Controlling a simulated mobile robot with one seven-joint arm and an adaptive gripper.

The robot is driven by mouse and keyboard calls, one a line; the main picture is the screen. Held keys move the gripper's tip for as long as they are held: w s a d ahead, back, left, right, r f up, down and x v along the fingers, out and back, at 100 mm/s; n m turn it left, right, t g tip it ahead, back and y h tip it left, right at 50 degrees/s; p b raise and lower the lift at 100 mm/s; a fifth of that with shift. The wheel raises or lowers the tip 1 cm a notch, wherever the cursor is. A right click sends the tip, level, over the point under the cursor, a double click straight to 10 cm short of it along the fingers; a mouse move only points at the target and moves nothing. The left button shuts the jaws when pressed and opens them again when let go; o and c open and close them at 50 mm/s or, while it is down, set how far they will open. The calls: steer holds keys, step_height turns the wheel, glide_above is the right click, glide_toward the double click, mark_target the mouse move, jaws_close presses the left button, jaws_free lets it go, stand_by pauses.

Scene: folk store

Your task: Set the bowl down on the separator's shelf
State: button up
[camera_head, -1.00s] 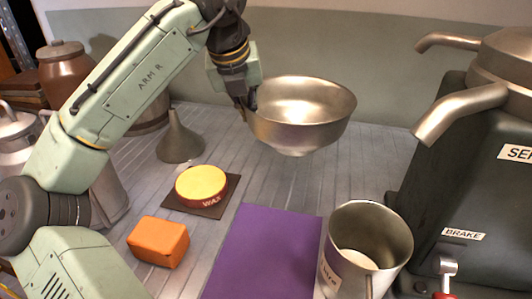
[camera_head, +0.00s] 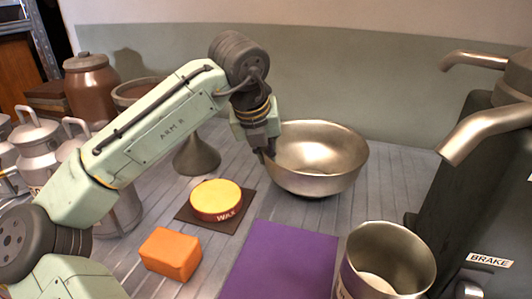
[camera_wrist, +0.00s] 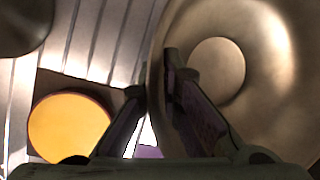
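The metal bowl (camera_head: 318,165) is upright over the slatted grey worktop, with its base at or very close to the boards; exact contact is unclear. My gripper (camera_head: 266,150) is at the bowl's left rim. In the wrist view my gripper (camera_wrist: 153,80) has one finger outside and one inside the wall of the bowl (camera_wrist: 265,110), and appears shut on it. The dark separator (camera_head: 470,165), with metal spouts (camera_head: 490,130), stands at the right edge. The bowl is left of the spouts and behind them. I cannot make out a separate shelf.
A yellow wax disc (camera_head: 216,195) on a dark square, an orange block (camera_head: 171,253), a purple mat (camera_head: 280,262) and a metal jug (camera_head: 395,255) are in front. A grey funnel (camera_head: 195,158) is left of my gripper. Cans (camera_head: 35,150) stand far left.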

steer(key=o, duration=0.4)
steer(key=shift+r, duration=0.1)
steer(key=p+v, duration=0.1)
steer(key=v, duration=1.1)
